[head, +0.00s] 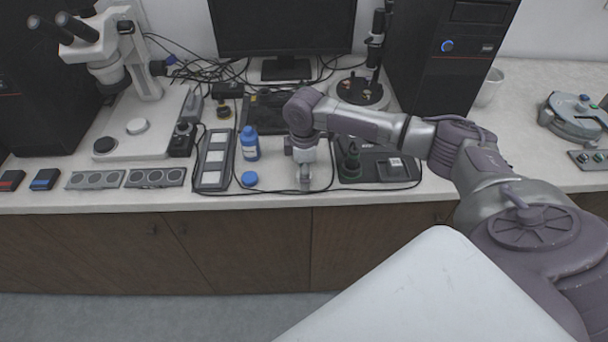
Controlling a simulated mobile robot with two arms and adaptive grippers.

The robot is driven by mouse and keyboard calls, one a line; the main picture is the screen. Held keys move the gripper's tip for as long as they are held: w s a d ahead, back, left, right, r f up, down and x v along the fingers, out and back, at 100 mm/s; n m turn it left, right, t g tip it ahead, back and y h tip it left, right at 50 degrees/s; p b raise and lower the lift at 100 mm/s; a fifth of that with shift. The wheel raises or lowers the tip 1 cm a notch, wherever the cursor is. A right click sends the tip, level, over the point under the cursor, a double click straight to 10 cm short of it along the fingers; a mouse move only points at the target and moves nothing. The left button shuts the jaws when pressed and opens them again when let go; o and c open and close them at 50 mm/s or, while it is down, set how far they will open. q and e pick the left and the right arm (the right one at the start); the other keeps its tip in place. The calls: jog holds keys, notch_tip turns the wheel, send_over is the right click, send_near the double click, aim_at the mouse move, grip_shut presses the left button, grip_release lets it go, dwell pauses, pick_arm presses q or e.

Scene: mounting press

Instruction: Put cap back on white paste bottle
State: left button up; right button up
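A small blue bottle (250,144) with a pale label stands upright on the counter, left of my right gripper. No bottle that is plainly white shows. A round blue cap (249,178) lies on the counter in front of the bottle, near the front edge. My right gripper (304,184) points down close to the counter, to the right of the cap and apart from it. Its fingers are small and seen from above, so I cannot tell whether they are open or shut, or hold anything. My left gripper is out of view.
A grey tray with white panels (214,160) lies left of the bottle. A dark tray (377,165) lies right of my gripper, with a cable along the front. A microscope (105,50) stands at left, a monitor (282,25) behind. The counter's front edge is close.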

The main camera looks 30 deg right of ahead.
jog(key=c, duration=0.8)
jog(key=shift+c, duration=0.2)
jog(key=shift+r, duration=0.15)
jog(key=shift+r, duration=0.25)
notch_tip(320, 180, up, 4)
jog(key=shift+s+d+f+b, duration=0.15)
jog(key=shift+f+b, duration=0.1)
jog(key=shift+b, duration=0.25)
jog(key=s+d+r, duration=0.2)
jog(key=s+r, duration=0.1)
jog(key=s, duration=0.2)
jog(key=s+d+r+b, duration=0.1)
jog(key=s+d+r, duration=0.1)
jog(key=s, duration=0.3)
jog(key=shift+s+d+r, duration=0.2)
jog(key=shift+d+r, duration=0.15)
jog(key=shift+r, duration=0.55)
